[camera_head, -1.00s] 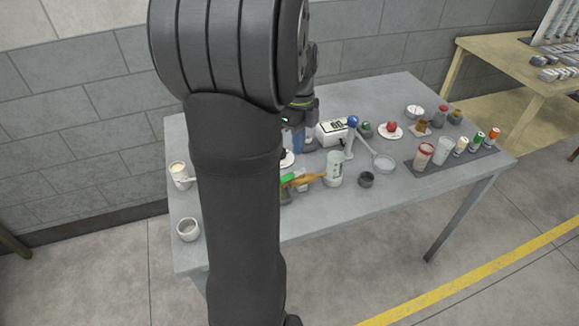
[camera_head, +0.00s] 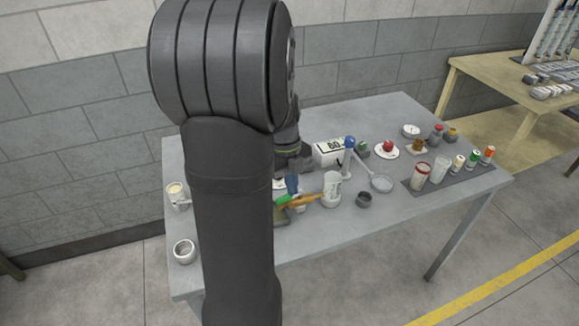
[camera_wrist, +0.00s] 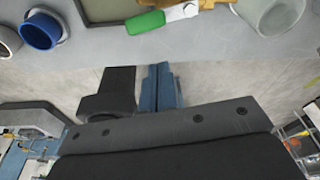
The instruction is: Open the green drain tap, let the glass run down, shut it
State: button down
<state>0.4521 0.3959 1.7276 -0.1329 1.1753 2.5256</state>
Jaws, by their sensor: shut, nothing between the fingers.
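The green tap handle (camera_head: 283,199) sits near the front middle of the table, partly hidden by my arm in the head view. In the wrist view the green handle (camera_wrist: 145,22) lies at the top, joined to a white part, with an amber piece (camera_wrist: 205,3) beside it. My gripper (camera_wrist: 163,84) is shut and empty, its blue fingers apart from the handle in the picture. A pale cup with green marks (camera_head: 332,188) stands right of the amber piece. I cannot make out a level in any glass.
A white box with a display (camera_head: 330,151), a blue-topped stand (camera_head: 350,143) and a shallow dish (camera_head: 381,183) stand behind and to the right. A dark small pot (camera_head: 364,200) is near the front. Several bottles and cups stand on a dark mat (camera_head: 466,177). The front right table is clear.

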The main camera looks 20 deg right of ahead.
aim_at(288, 198)
jog(key=w+f, duration=0.2)
jog(key=f, duration=0.1)
jog(key=shift+a+f, duration=0.2)
jog(key=shift+w, duration=0.1)
